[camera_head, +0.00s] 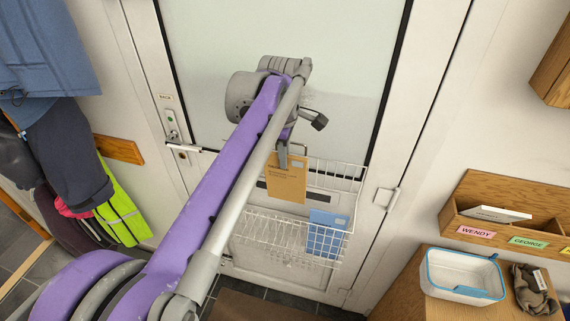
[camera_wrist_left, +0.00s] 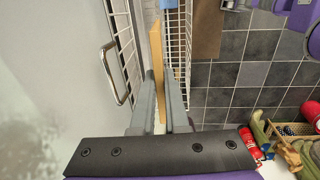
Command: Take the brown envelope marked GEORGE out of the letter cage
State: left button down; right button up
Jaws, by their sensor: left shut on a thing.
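The brown envelope (camera_head: 286,182) is upright in the head view, at the upper part of the white wire letter cage (camera_head: 262,228) on the door. Its small marking is too small to read. My left gripper (camera_head: 283,158) is shut on its top edge. In the left wrist view the envelope (camera_wrist_left: 157,50) is edge-on between the fingers (camera_wrist_left: 162,85), with cage wires on both sides. In the head view its lower edge appears about level with the cage's front rim; I cannot tell whether it clears it.
A blue envelope (camera_head: 326,234) stands in the cage's right part. A door handle (camera_head: 184,148) is to the left. At right are a wooden letter rack (camera_head: 500,212) with WENDY and GEORGE labels, and a blue-rimmed white tub (camera_head: 462,274). Coats (camera_head: 62,150) hang at left.

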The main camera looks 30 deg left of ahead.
pick_arm(q)
jog(key=s+d+r, duration=0.2)
jog(key=s, duration=0.6)
jog(key=s+d+r, duration=0.1)
jog(key=s+d, duration=0.1)
jog(key=s, duration=0.6)
jog(key=shift+r+b, duration=0.35)
jog(key=shift+r, duration=0.05)
